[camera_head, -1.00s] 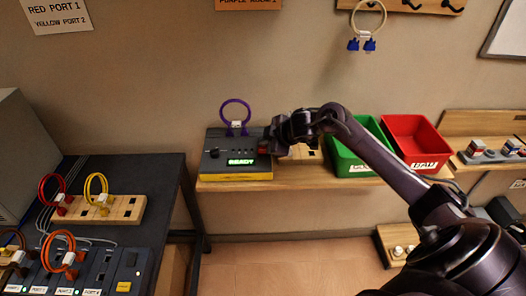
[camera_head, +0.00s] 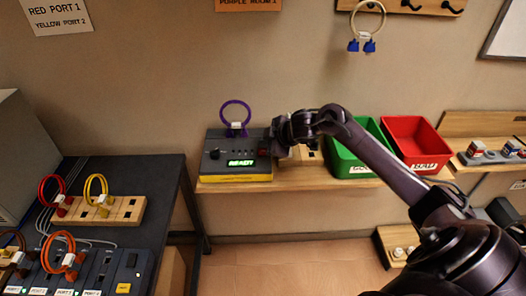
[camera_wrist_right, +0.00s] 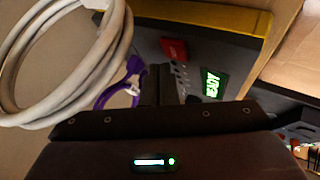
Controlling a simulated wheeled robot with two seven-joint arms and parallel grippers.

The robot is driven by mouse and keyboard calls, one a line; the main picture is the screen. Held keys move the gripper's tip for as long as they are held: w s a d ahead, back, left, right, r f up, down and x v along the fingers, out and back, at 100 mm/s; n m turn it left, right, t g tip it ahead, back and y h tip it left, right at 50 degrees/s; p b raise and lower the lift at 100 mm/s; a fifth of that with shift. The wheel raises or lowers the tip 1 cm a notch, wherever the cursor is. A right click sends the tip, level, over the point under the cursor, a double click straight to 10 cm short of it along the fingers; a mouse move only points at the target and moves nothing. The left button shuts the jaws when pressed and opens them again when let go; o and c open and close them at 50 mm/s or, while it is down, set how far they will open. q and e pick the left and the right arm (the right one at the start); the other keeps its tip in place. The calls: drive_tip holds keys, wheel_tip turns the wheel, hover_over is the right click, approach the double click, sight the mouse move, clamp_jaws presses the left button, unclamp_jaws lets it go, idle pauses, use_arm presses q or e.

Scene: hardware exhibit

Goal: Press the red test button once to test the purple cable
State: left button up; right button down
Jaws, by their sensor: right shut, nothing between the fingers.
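The grey test box (camera_head: 222,163) with a yellow base stands on the wooden wall shelf. Its green display (camera_head: 241,162) reads READY. The purple cable (camera_head: 236,103) stands as a loop, its connectors at the back of the box top. The red test button (camera_head: 263,153) is at the box's right side; it also shows in the right wrist view (camera_wrist_right: 173,49). My right gripper (camera_head: 277,149) is shut and empty, just right of the button, with a small apparent gap. In the wrist view its fingers (camera_wrist_right: 162,85) partly cover the box. My left gripper is out of view.
A green bin (camera_head: 355,168) and a red bin (camera_head: 418,165) stand right of the box. A cream cable (camera_head: 369,8) with blue connectors hangs above. A dark table (camera_head: 160,175) at left holds red, yellow and orange cables.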

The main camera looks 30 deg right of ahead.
drive_tip(key=shift+f, duration=0.15)
idle(0.6)
drive_tip(key=shift+f, duration=0.3)
drive_tip(key=shift+f+b, duration=0.3)
drive_tip(key=shift+f, duration=0.15)
idle(0.8)
drive_tip(key=shift+r+p, duration=0.85)
drive_tip(key=shift+p, duration=0.1)
wheel_tip(320, 180, up, 5)
drive_tip(key=p, duration=0.5)
drive_tip(key=shift+r, duration=0.1)
